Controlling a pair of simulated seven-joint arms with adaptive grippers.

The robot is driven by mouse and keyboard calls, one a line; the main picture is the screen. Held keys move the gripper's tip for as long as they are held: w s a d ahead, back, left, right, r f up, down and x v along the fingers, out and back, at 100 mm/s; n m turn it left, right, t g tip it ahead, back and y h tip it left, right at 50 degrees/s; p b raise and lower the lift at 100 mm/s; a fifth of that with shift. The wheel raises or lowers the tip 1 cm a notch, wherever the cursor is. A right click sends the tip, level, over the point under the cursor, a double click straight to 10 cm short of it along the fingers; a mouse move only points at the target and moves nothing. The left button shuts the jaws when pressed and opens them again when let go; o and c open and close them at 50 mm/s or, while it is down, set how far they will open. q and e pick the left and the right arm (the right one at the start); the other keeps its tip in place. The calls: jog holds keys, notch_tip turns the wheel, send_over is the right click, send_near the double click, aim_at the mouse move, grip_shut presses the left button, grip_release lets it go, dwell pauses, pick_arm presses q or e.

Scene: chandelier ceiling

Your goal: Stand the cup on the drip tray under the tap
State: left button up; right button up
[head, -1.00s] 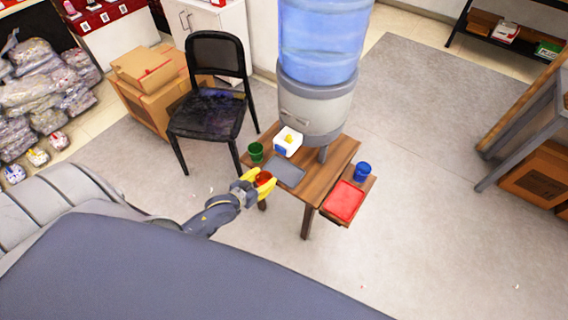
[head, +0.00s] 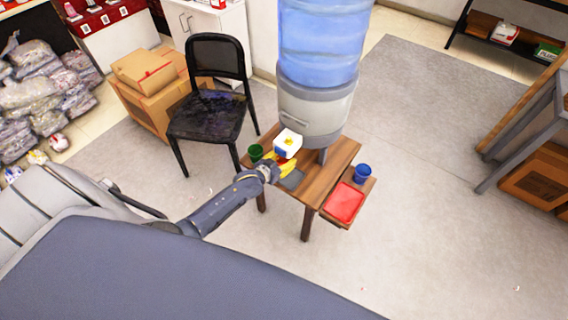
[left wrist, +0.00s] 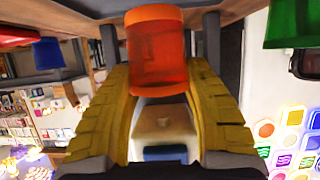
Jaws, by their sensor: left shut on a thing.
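My left gripper (head: 287,167), with yellow fingers, is shut on a red cup and reaches over the wooden table. In the left wrist view the red cup (left wrist: 157,58) sits between the fingers (left wrist: 160,90); in the head view it is mostly hidden by them. The white and blue tap block (head: 287,141) with a yellow top is on the dispenser's front, just beyond the gripper; it also shows past the cup in the left wrist view (left wrist: 162,122). The grey drip tray (head: 292,181) lies below, partly covered by the gripper. I cannot tell whether the cup touches it.
A green cup (head: 256,152) stands on the table just left of the gripper. The water dispenser (head: 316,105) rises behind. A blue cup (head: 362,172) and a red tray (head: 344,203) are on a lower side shelf at right. A black chair (head: 208,105) stands behind left.

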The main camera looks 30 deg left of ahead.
pick_arm(q)
jog(key=shift+f, duration=1.15)
jog(key=shift+f, duration=0.1)
jog(key=o, duration=1.2)
jog(key=shift+s, duration=0.1)
jog(key=shift+c, duration=0.2)
